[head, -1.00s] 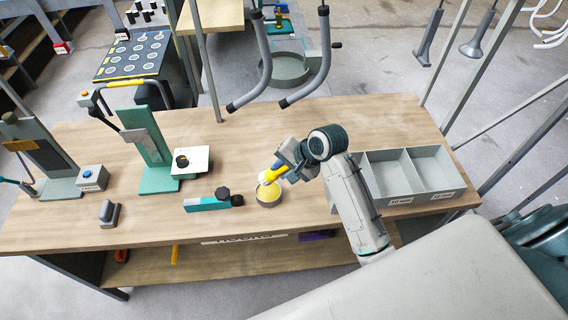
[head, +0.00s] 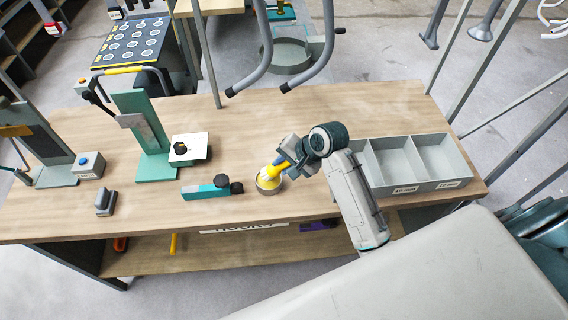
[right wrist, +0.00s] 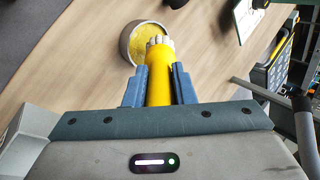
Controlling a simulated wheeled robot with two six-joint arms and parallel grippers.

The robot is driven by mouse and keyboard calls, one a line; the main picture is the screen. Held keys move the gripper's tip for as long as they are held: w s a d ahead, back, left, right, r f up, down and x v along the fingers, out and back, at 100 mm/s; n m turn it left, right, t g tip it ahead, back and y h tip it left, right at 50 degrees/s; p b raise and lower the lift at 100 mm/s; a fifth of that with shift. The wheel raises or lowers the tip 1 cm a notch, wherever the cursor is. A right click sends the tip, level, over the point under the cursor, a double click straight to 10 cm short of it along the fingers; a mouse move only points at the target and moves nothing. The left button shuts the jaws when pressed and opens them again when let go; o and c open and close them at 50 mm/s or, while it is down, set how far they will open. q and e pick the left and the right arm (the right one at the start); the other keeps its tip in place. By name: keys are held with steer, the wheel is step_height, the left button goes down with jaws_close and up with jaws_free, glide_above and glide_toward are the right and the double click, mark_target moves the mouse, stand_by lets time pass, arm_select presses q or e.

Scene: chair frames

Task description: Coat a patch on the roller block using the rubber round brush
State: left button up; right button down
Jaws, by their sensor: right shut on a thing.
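My right gripper (right wrist: 159,88) is shut on the yellow handle of a round brush (right wrist: 159,75) with pale bristles. In the head view the brush (head: 273,175) tilts down, its tip at a round grey pot (head: 270,191) of yellow material. The pot also shows in the right wrist view (right wrist: 127,45), where the bristles overlap its opening; contact with the material cannot be told. A teal block with black round knobs (head: 205,191), possibly the roller block, lies left of the pot, apart from the brush. My left gripper is not in view.
A grey divided bin (head: 403,186) stands right of my right arm. A green stand (head: 152,166), a white box with a black knob (head: 190,149) and a small grey block (head: 104,201) stand to the left. Grey curved tubes hang over the back edge. The table's middle is clear.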

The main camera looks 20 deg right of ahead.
steer(key=shift+f, duration=0.55)
stand_by(0.8)
steer(key=shift+s+f+p, duration=0.1)
steer(key=shift+f+p, duration=0.1)
steer(key=shift+p, duration=0.3)
stand_by(2.2)
step_height(320, 180, up, 3)
steer(key=shift+f+p, duration=0.1)
steer(key=shift+p, duration=1.1)
steer(key=shift+r, duration=2.25)
